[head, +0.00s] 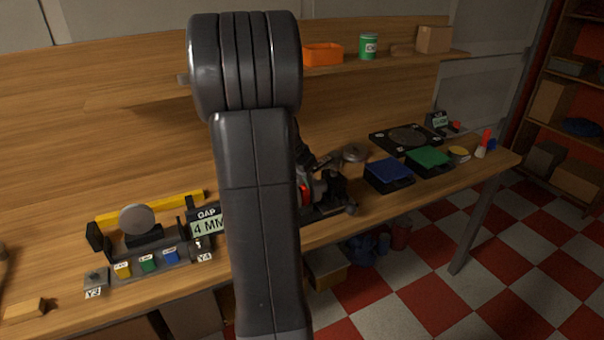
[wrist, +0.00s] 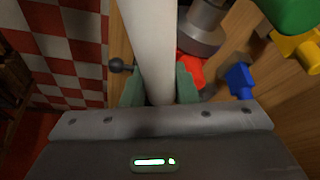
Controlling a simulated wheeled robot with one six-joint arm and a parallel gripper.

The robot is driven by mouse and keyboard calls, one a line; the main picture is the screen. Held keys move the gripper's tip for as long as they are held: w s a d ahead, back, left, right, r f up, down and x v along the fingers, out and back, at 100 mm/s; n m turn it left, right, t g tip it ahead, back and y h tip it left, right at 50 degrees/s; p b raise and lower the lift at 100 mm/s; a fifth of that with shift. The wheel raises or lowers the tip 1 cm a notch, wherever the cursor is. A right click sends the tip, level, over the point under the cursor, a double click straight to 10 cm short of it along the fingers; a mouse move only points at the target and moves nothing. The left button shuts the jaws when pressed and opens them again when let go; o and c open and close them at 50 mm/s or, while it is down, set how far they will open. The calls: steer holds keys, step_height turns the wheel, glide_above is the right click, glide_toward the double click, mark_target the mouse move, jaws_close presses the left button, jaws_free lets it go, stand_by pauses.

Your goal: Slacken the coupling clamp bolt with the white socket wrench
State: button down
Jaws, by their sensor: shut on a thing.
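In the wrist view my gripper (wrist: 159,94) is shut on a white, round shaft (wrist: 150,40), which looks like the white socket wrench. The shaft runs away from the fingers and out of the top of the picture, so its socket end is hidden. Beside it on the right are a grey flanged metal cylinder (wrist: 202,25) and a red part (wrist: 190,70). In the head view my arm hides the gripper and wrench. A dark assembly with a red part (head: 304,193) shows just right of the arm. I cannot make out the coupling clamp bolt.
In the wrist view a dark ball-ended knob (wrist: 119,65) is left of the shaft; blue (wrist: 239,80) and yellow (wrist: 302,48) parts are right. In the head view a gap display (head: 207,223) stands left of my arm. Blue (head: 388,171) and green (head: 429,156) trays sit right.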

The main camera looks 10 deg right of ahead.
steer(key=shift+f+b, duration=0.25)
steer(key=shift+b, duration=0.5)
stand_by(0.4)
steer(key=shift+f+b, duration=0.7)
steer(key=shift+f, duration=0.1)
steer(key=s+d+n+t+y+p, duration=0.1)
steer(key=s+d+n+y+p, duration=0.3)
steer(key=d+n, duration=0.8)
steer(key=shift+s+d, duration=0.3)
steer(key=shift+d, duration=0.8)
steer(key=shift+a, duration=0.1)
